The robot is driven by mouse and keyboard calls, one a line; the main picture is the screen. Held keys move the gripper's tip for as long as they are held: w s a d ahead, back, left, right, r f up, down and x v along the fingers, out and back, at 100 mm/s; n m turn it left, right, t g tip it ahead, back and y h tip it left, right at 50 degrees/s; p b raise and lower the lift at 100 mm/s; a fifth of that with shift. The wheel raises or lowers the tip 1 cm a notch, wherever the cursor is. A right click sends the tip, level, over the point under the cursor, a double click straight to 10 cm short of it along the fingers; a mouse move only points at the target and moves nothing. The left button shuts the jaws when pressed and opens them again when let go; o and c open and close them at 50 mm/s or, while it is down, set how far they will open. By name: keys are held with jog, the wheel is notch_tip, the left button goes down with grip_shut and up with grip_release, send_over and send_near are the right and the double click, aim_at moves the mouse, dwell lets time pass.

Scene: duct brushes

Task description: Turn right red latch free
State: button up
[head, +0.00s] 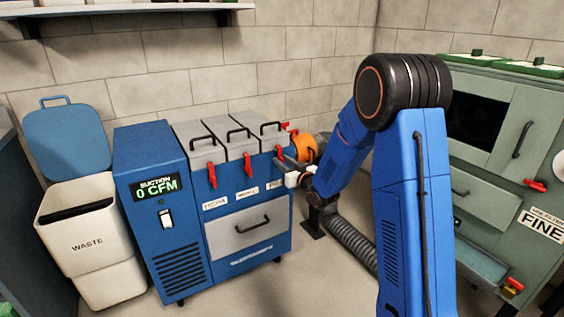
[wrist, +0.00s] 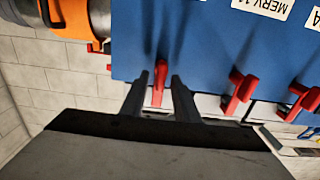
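The blue filter cabinet (head: 231,185) has several red latches along its top front edge. The right red latch (head: 279,152) is the one nearest the orange duct collar. In the wrist view, which is upside down, the right red latch (wrist: 160,80) shows between my two dark fingers. My gripper (head: 287,163) is at the cabinet's upper right front corner. My gripper is open, with a finger on each side of the latch and visible gaps. I cannot tell how deep the latch sits between the fingertips.
The middle red latch (head: 248,167) and left red latch (head: 212,175) are on the same edge. The orange collar (head: 305,148) and grey hose (head: 350,243) are at the cabinet's right. A white waste bin (head: 88,235) stands left, a grey-green cabinet (head: 500,160) right.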

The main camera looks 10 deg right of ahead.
jog(key=shift+w+a, duration=0.15)
jog(key=shift+w, duration=0.35)
grip_shut()
